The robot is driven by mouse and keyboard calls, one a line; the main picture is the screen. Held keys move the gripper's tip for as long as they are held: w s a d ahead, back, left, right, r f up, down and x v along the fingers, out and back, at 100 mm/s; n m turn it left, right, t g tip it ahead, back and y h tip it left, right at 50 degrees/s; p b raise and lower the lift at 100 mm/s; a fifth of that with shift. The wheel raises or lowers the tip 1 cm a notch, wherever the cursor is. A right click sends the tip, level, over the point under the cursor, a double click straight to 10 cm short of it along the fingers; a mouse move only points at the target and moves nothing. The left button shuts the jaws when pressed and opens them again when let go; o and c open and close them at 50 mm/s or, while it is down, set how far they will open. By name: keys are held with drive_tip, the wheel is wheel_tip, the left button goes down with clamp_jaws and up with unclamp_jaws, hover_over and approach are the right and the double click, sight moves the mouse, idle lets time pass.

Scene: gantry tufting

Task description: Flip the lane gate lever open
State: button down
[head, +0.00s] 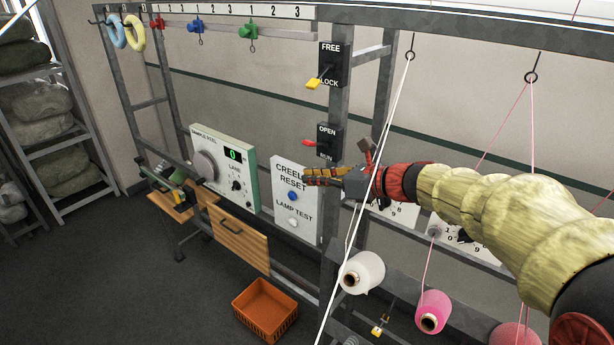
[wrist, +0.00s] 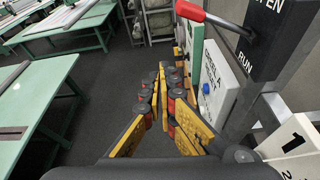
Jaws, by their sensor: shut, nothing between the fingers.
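The lever with a red handle (head: 309,143) sticks out from a black plate (head: 328,136) marked OPEN above and RUN below, on the gantry post. In the wrist view its red handle (wrist: 190,11) shows at the top, on a metal rod running to the black plate (wrist: 272,45). I cannot tell for sure which end it is set to. My gripper (head: 310,177) is shut and empty, in front of the post and a little below the lever, apart from it. In the wrist view the closed fingers (wrist: 163,80) point away below the red handle.
A FREE/LOCK plate (head: 334,64) with a yellow-handled lever sits above. The CREEL RESET panel (head: 297,205) is close behind my fingers. A white thread (head: 394,120) runs down past my wrist. Yarn cones (head: 362,271) stand below, and an orange crate (head: 265,309) is on the floor.

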drive_tip(key=w+d+b+v, duration=0.1)
drive_tip(key=v, duration=0.8)
drive_tip(key=shift+w, duration=0.2)
drive_tip(key=shift+a+r, duration=0.1)
drive_tip(key=shift+a, duration=0.05)
